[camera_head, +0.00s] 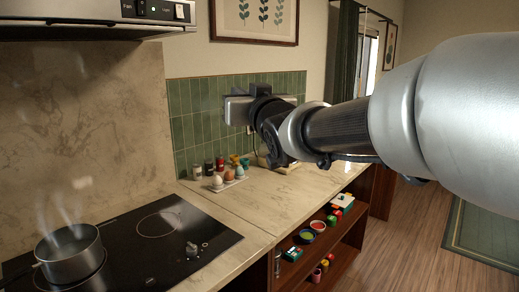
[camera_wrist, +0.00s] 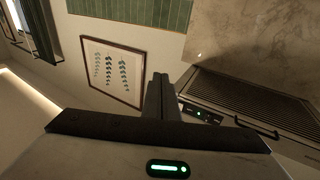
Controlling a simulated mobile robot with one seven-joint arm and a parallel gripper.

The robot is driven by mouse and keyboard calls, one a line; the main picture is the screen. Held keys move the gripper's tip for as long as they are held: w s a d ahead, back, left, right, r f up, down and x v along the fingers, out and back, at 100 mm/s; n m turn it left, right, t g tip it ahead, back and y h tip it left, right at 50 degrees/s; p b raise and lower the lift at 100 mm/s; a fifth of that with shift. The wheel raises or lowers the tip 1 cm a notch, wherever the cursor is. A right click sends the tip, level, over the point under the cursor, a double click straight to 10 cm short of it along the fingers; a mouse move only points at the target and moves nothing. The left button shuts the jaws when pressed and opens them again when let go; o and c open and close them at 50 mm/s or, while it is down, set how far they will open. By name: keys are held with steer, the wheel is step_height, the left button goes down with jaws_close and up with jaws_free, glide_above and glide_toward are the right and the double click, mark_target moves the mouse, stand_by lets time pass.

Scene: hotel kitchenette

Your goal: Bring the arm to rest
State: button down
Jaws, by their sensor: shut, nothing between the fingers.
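My arm reaches in from the right in the head view, stretched out above the counter (camera_head: 285,200). My gripper (camera_head: 232,108) is at its far end, in front of the green tiled wall and above the counter, touching nothing that I can see. The arm hides part of the gripper there. In the wrist view the two dark fingers of my gripper (camera_wrist: 161,85) are together with nothing between them. That view is turned, with the framed leaf picture (camera_wrist: 112,72) and the range hood (camera_wrist: 245,105) beyond the fingers.
A steaming pot (camera_head: 70,255) stands on the black cooktop (camera_head: 150,250) at lower left. An egg tray (camera_head: 228,185) with several eggs sits on the counter below my gripper, with small jars behind. An open shelf (camera_head: 325,245) holds bowls and boxes.

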steer(key=s+d+f+m+g+h, duration=0.3)
steer(key=s+d+f+g+h, duration=0.35)
steer(key=s+d+f, duration=0.85)
steer(key=s+d+f+m+g+h, duration=0.1)
steer(key=s+d+f+g, duration=0.15)
steer(key=s+f, duration=0.45)
steer(key=s+d+f+g, duration=0.25)
steer(key=s+f, duration=0.25)
steer(key=s, duration=0.4)
step_height(320, 180, up, 15)
steer(key=p, duration=1.5)
steer(key=shift+w+a+f, duration=0.15)
steer(key=shift+w+a, duration=0.05)
steer(key=shift+w, duration=0.05)
steer(key=shift+a+g, duration=0.15)
steer(key=shift+g, duration=0.1)
